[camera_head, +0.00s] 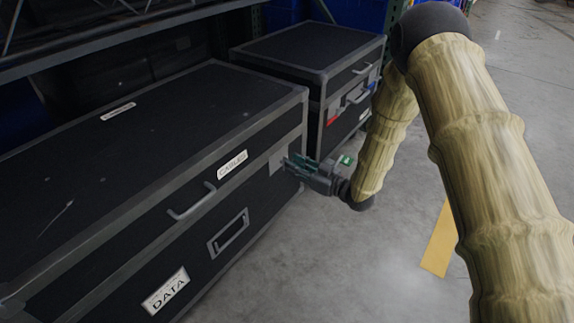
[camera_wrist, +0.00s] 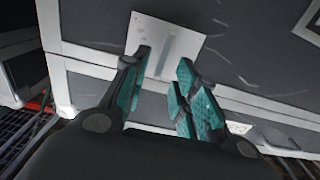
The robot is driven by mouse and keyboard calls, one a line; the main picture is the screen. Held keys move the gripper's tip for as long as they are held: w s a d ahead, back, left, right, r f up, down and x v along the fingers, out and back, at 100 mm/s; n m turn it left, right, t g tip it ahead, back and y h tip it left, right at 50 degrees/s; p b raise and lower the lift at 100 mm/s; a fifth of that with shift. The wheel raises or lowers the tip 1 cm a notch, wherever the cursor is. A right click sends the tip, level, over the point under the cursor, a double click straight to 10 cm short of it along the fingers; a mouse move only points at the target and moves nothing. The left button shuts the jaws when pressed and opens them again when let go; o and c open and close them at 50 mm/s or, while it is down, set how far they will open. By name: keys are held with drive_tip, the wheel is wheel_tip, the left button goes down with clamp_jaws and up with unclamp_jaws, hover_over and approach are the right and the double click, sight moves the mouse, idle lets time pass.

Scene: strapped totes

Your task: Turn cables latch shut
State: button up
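The CABLES case is a large black case (camera_head: 150,165) with grey metal edges, at the left of the head view. Its white CABLES label (camera_head: 232,165) is on the front face, near the top edge. The cables latch (camera_head: 277,160) is a pale plate to the right of that label, partly hidden by my gripper. My gripper (camera_head: 292,163) is at the latch, facing the case front. In the wrist view the latch plate (camera_wrist: 187,38) has a narrow upright bar. My open fingers (camera_wrist: 164,62) are on either side of the bar. I cannot tell whether they touch it.
A second black case (camera_head: 310,50) stands behind, with handles and a red tag. The large case's front also has a handle (camera_head: 192,202), a recessed frame (camera_head: 228,233) and a DATA label (camera_head: 166,291).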

drive_tip(key=shift+b+x, duration=0.5)
drive_tip(key=shift+x, duration=1.5)
clamp_jaws()
